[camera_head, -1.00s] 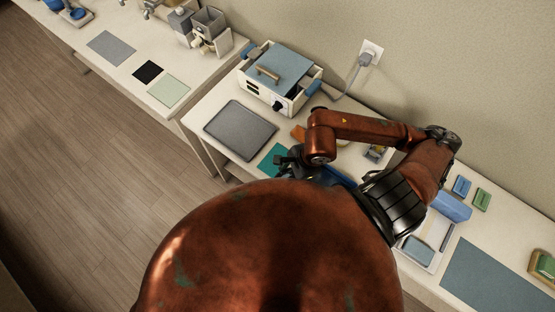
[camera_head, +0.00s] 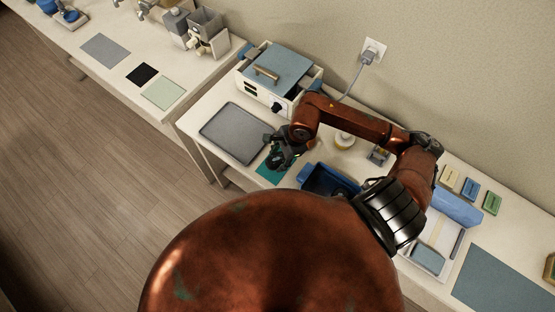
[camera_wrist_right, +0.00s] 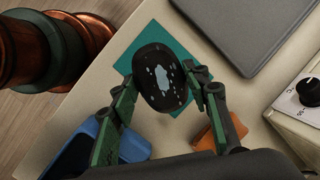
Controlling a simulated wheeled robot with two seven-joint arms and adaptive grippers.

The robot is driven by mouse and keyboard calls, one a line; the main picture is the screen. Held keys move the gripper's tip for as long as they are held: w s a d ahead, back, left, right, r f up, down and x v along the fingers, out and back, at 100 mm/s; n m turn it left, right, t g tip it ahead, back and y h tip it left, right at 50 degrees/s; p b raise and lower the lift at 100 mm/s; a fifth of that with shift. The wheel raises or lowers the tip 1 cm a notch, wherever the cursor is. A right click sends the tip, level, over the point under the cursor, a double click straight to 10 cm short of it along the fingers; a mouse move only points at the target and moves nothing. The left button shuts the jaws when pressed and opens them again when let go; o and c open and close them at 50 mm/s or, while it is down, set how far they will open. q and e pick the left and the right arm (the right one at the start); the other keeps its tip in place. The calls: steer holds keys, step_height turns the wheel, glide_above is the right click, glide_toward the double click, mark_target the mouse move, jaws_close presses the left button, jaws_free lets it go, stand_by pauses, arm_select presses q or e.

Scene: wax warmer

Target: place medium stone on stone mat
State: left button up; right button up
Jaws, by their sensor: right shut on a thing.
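The stone (camera_wrist_right: 160,77) is a dark oval with pale speckles. In the right wrist view it sits between the two fingers of my right gripper (camera_wrist_right: 160,97), which is shut on it. The stone is over a teal mat (camera_wrist_right: 194,50) and hides part of it; I cannot tell whether it touches. In the head view my right gripper (camera_head: 277,157) is above the teal mat (camera_head: 267,173), beside the grey tray. The stone is hard to make out there against the dark fingers. My left gripper is not in view.
The grey tray (camera_head: 238,133) lies left of the gripper, with the white warmer (camera_head: 278,82) behind it. A blue container (camera_head: 330,180) and an orange item (camera_wrist_right: 210,137) are close to the gripper. A blue-grey mat (camera_head: 505,275) lies at the right.

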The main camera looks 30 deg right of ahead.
mark_target(277, 161)
steer(key=shift+w+d+f, duration=0.15)
steer(key=shift+w+f, duration=0.45)
steer(key=shift+f, duration=0.2)
step_height(277, 161, down, 2)
steer(key=shift+s+f+p, duration=0.1)
steer(key=shift+p, duration=0.5)
steer(key=shift+f, duration=0.3)
steer(key=shift+f, duration=0.1)
steer(key=o, duration=0.9)
steer(key=shift+f, duration=0.15)
steer(key=o, duration=0.5)
steer(key=shift+r, duration=0.2)
steer(key=b+v, duration=0.2)
steer(key=v, duration=1)
